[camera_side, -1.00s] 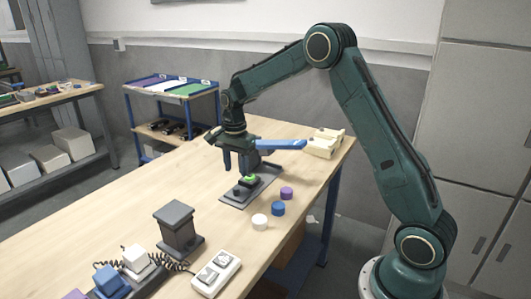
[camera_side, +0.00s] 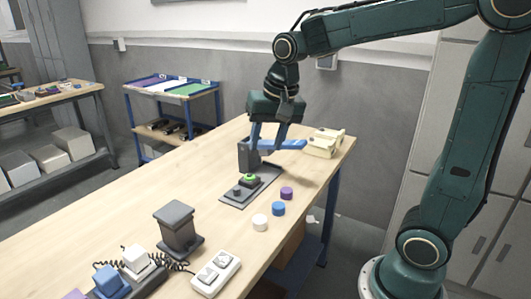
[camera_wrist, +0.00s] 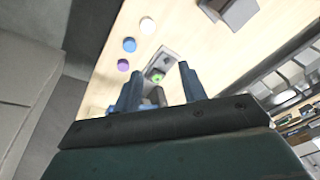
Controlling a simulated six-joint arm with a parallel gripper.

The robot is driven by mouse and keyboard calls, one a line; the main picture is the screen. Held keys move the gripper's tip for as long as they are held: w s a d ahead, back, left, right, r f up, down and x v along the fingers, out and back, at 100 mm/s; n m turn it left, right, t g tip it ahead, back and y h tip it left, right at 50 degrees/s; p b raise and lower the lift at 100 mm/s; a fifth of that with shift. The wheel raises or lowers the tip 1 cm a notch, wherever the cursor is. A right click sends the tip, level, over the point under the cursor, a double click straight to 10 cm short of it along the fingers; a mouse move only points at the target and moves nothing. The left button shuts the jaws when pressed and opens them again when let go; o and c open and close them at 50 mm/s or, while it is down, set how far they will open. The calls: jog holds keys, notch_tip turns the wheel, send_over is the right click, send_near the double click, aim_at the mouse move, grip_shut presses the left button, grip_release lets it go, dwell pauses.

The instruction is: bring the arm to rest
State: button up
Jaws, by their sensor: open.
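My gripper (camera_side: 268,146) is open, pointing down, and raised over the far part of the workbench, near a grey block column with a blue bar (camera_side: 290,145). In the side view its fingers overlap the column and bar, so I cannot tell the exact gap. In the wrist view my gripper (camera_wrist: 158,85) shows two fingers spread apart with nothing held between them. A grey plate (camera_side: 236,200) with a green button (camera_side: 249,178) lies beneath; the button also shows between the fingers in the wrist view (camera_wrist: 157,77).
White (camera_side: 260,221), blue (camera_side: 278,208) and purple (camera_side: 286,193) discs lie by the bench's right edge. A cream block (camera_side: 323,146) stands at the far corner. A dark grey pedestal (camera_side: 177,230) and a white switch box (camera_side: 216,273) are nearer.

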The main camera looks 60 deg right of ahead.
jog(key=s+a+n+t, duration=0.2)
jog(key=s+n, duration=0.6)
jog(key=s, duration=0.8)
jog(key=shift+s+a+t, duration=0.25)
jog(key=shift+a+t, duration=0.05)
jog(key=shift+a, duration=0.6)
